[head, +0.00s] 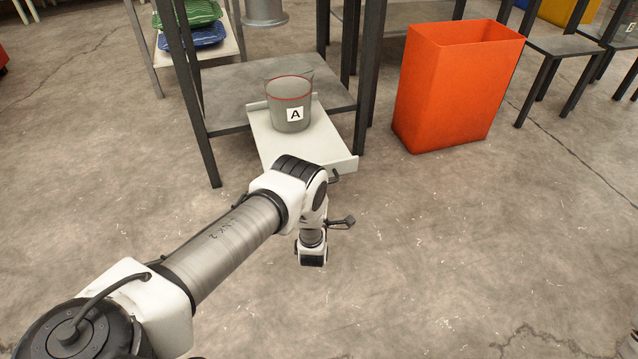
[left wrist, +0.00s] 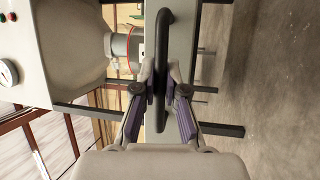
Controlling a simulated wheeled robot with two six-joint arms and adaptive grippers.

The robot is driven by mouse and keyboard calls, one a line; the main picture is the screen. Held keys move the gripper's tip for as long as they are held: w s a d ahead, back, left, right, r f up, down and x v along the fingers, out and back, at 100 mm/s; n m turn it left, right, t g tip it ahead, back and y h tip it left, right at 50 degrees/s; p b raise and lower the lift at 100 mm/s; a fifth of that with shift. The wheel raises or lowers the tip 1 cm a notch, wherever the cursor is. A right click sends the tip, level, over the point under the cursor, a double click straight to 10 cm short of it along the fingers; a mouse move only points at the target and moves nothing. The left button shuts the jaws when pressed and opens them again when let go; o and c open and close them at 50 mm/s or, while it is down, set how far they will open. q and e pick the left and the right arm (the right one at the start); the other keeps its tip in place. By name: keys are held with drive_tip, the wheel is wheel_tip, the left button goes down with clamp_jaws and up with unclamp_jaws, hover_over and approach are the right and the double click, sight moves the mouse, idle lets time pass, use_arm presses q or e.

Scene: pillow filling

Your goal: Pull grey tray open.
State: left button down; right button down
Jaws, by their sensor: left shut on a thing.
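The grey tray (head: 262,140) sticks out from the lower shelf of a dark-framed stand in the head view, its front lip facing me. A clear container labelled A (head: 290,105) stands on it. In the left wrist view the tray's front (left wrist: 184,40) lies behind a dark bar handle (left wrist: 162,40). My left gripper (left wrist: 160,88) has its two fingers closed on this handle, one on each side. In the head view my own arm hides the gripper and most of the handle.
An orange bin (head: 450,90) stands to the right of the stand. Green and blue packs (head: 196,25) lie on a rack at the back left. The floor in front of the tray is clear.

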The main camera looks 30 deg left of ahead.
use_arm(q)
drive_tip(key=c, duration=1.2)
unclamp_jaws()
drive_tip(key=v, duration=1.2)
drive_tip(key=shift+f, duration=0.15)
